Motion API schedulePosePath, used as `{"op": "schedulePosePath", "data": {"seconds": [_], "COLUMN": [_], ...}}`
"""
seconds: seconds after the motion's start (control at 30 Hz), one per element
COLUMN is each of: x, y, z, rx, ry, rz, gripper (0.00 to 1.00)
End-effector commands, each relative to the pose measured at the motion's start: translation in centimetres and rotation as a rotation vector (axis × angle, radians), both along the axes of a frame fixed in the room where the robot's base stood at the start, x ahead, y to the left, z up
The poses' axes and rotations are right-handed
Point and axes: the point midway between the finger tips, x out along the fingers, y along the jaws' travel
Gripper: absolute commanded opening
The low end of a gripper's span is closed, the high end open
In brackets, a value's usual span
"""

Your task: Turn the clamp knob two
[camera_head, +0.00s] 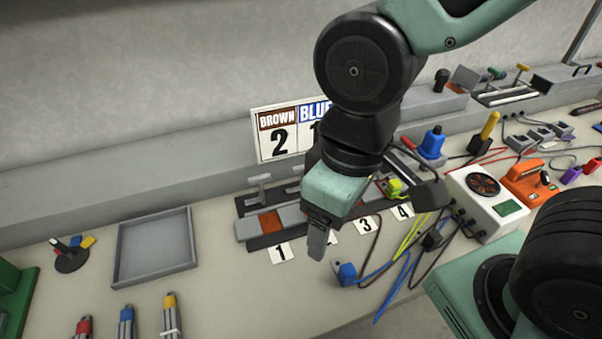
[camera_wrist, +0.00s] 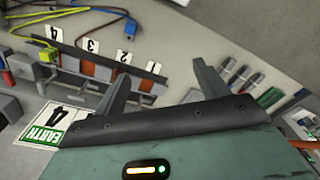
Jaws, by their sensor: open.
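A terminal block (camera_head: 283,238) with a row of clamps lies on the bench, with cards 1 (camera_head: 281,252), 3 (camera_head: 366,225) and 4 (camera_head: 402,211) along its front. A grey T-shaped knob (camera_head: 259,180) stands at its left end. The knob for position two is mostly behind my arm, so I cannot make out its angle. In the wrist view, card 2 (camera_wrist: 121,57) lies beside the block, left of my fingers. My gripper (camera_wrist: 166,72) is open and empty. In the head view a finger (camera_head: 318,243) hangs over the front of the block, near card 2.
A sign (camera_head: 279,137) reading BROWN 2 stands behind the block. Yellow, blue and red cables and a blue plug (camera_head: 346,272) lie at front right. An empty grey tray (camera_head: 155,246) is left; bench between is clear.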

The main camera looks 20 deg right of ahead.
Motion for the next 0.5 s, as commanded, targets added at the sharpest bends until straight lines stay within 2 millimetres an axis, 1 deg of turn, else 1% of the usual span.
{"op": "schedulePosePath", "data": {"seconds": [0.07,0.17,0.2,0.3,0.4,0.5], "x": [2.8,8.4,10.7,15.8,19.2,20.9], "y": [-0.1,-1.0,-1.7,-3.6,-5.2,-6.1], "z": [-0.4,-0.7,-0.7,-0.8,-0.6,-0.5], "rx": [0.012,0.032,0.040,0.056,0.069,0.076], "ry": [-0.038,-0.121,-0.158,-0.244,-0.309,-0.341], "rz": [-0.083,-0.253,-0.324,-0.477,-0.581,-0.631], "gripper": [0.73,0.73,0.73,0.73,0.73,0.73]}}
